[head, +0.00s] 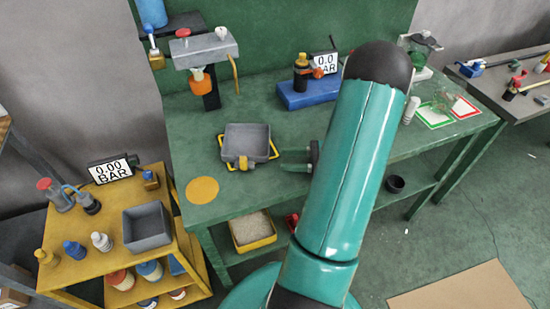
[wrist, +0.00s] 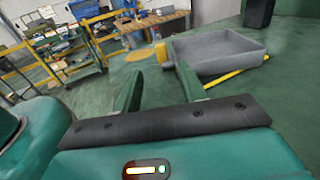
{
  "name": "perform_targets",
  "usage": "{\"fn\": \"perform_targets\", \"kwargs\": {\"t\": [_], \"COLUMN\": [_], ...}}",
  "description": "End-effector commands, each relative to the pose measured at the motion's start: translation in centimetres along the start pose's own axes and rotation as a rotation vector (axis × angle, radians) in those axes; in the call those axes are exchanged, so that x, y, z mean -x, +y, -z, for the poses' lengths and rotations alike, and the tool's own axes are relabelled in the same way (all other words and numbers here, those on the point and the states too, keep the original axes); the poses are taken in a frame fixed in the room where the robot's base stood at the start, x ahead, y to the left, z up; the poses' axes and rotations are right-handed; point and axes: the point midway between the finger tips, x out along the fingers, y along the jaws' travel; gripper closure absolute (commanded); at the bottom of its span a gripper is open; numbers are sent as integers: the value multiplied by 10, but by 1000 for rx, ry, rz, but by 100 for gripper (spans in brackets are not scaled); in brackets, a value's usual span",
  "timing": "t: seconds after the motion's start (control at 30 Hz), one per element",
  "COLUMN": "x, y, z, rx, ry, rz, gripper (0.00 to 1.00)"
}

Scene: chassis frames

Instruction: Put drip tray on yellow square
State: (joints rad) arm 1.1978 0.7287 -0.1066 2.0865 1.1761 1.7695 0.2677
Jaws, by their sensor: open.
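The grey drip tray (head: 247,138) sits upright on the green bench, with a yellow tab (head: 243,163) on its front side. The yellow square (head: 276,151) shows as an outline around and partly under the tray, so the tray rests at least mostly within it. In the wrist view the tray (wrist: 222,52) stands beyond the fingers, with a yellow line (wrist: 222,78) along its near side. My gripper (head: 284,160) is to the right of the tray, low over the bench, apart from it. Its fingers (wrist: 158,92) are open with nothing between them.
A yellow disc (head: 202,190) lies left of the tray. A grey stand with an orange part (head: 201,82) rises behind it. A blue block with a bottle (head: 308,94) stands at the back. Another grey tray (head: 148,227) is on the yellow cart.

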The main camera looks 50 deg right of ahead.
Motion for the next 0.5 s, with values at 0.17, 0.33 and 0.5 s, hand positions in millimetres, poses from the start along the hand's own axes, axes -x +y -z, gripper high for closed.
{"fn": "perform_targets", "kwargs": {"t": [0.17,0.33,0.5], "x": [7,0,-40], "y": [0,2,17], "z": [0,-4,-27], "rx": [0,14,106], "ry": [1,17,118], "rz": [-1,-27,-185], "gripper": [59,59,59]}}
